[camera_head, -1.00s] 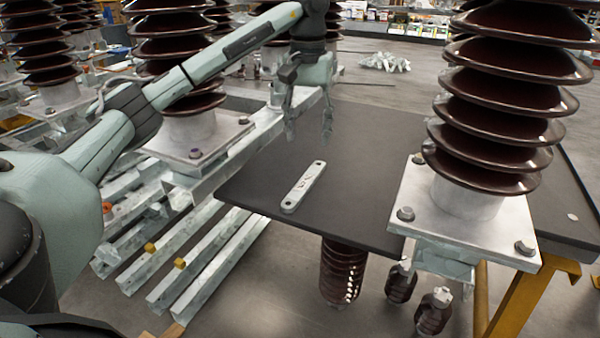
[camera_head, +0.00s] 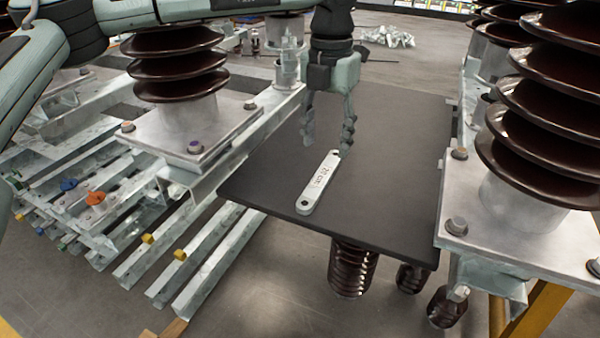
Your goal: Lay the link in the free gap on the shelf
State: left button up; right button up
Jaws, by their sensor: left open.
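The link (camera_head: 318,184) is a flat light-grey bar with a hole at each end and dark marking on its face. It lies flat on the dark shelf (camera_head: 262,180), slanting from lower left to upper right. My left gripper (camera_head: 328,145) points down over the link's far end with its two fingers spread, one on each side of it in the picture. Whether the fingers touch the shelf I cannot tell. I see no other link and cannot make out the gap. My right gripper is not in view.
Brown ribbed insulators on metal bases stand left (camera_head: 180,75) and right (camera_head: 545,130) of the shelf. Galvanised beams (camera_head: 215,245) lie at lower left. More brown insulators (camera_head: 350,268) show below the shelf's front edge. The shelf around the link is bare.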

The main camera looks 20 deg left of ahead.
aim_at(321, 177)
pick_arm(q)
jog(key=shift+a+f+n, duration=0.15)
jog(key=shift+f+n, duration=0.1)
jog(key=shift+n, duration=0.55)
jog(key=shift+s+f, duration=0.1)
jog(key=shift+f, duration=0.25)
notch_tip(321, 177, down, 7)
jog(key=shift+a+r+p, duration=0.1)
jog(key=shift+p, duration=0.45)
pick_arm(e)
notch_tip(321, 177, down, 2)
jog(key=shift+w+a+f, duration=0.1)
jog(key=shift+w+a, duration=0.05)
pick_arm(q)
jog(key=shift+c, duration=0.5)
grip_shut()
jog(key=shift+r, duration=0.1)
